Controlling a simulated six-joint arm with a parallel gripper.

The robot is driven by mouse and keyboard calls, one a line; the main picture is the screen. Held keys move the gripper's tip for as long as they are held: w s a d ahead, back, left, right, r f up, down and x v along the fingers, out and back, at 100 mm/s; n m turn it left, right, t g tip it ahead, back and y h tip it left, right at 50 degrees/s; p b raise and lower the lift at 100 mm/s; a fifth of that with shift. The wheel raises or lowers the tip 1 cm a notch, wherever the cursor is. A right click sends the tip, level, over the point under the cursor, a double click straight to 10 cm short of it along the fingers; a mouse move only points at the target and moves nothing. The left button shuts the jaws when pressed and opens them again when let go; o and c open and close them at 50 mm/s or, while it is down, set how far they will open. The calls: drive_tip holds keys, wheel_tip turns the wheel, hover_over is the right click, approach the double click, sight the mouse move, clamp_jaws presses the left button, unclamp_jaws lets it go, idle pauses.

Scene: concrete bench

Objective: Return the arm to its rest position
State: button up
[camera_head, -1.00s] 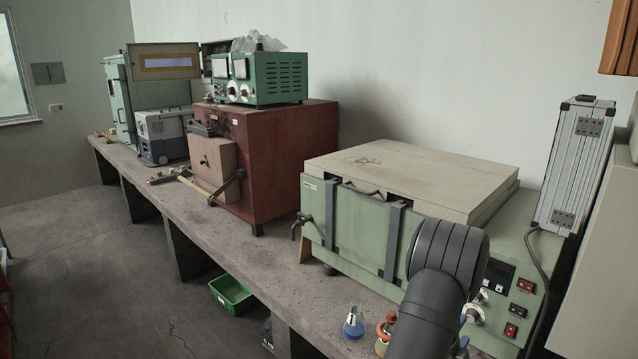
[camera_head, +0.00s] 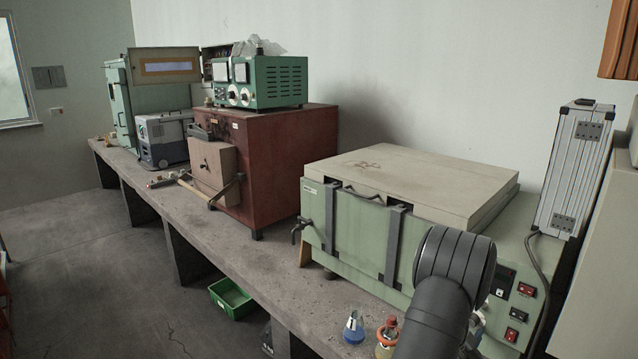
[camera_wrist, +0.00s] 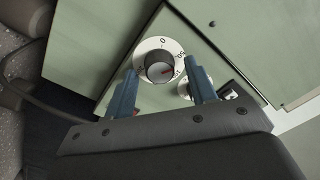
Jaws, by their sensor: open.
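My dark arm rises at the lower right of the head view, in front of the light green furnace (camera_head: 345,230) with its beige lid. The arm hides part of the control panel (camera_head: 522,290). My gripper is hidden in the head view. In the wrist view my gripper (camera_wrist: 160,80) shows two blue fingers, apart, with nothing held between them. A round dial (camera_wrist: 160,67) with a dark knob on the furnace panel appears between and beyond the fingertips. I cannot tell how far the fingers are from it.
A metal case (camera_head: 575,170) stands behind at the right. A red-brown box (camera_head: 270,165) stands farther left.

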drive_tip(key=shift+s+a+n, duration=0.25)
drive_tip(key=shift+n, duration=0.6)
drive_tip(key=shift+s+a+n, duration=0.2)
drive_tip(key=shift+n, duration=0.6)
drive_tip(key=shift+s+a+n, duration=0.25)
drive_tip(key=shift+n, duration=0.6)
drive_tip(key=o, duration=1.1)
drive_tip(key=s+a+r+n+g, duration=0.15)
drive_tip(key=s+a, duration=0.25)
drive_tip(key=s, duration=0.7)
drive_tip(key=s+a+r+n, duration=0.15)
drive_tip(key=s+a, duration=0.25)
drive_tip(key=s, duration=0.7)
drive_tip(key=shift+m+y, duration=0.3)
drive_tip(key=shift+m, duration=0.2)
drive_tip(key=x, duration=1)
drive_tip(key=shift+w+r, duration=0.1)
drive_tip(key=shift+r, duration=0.25)
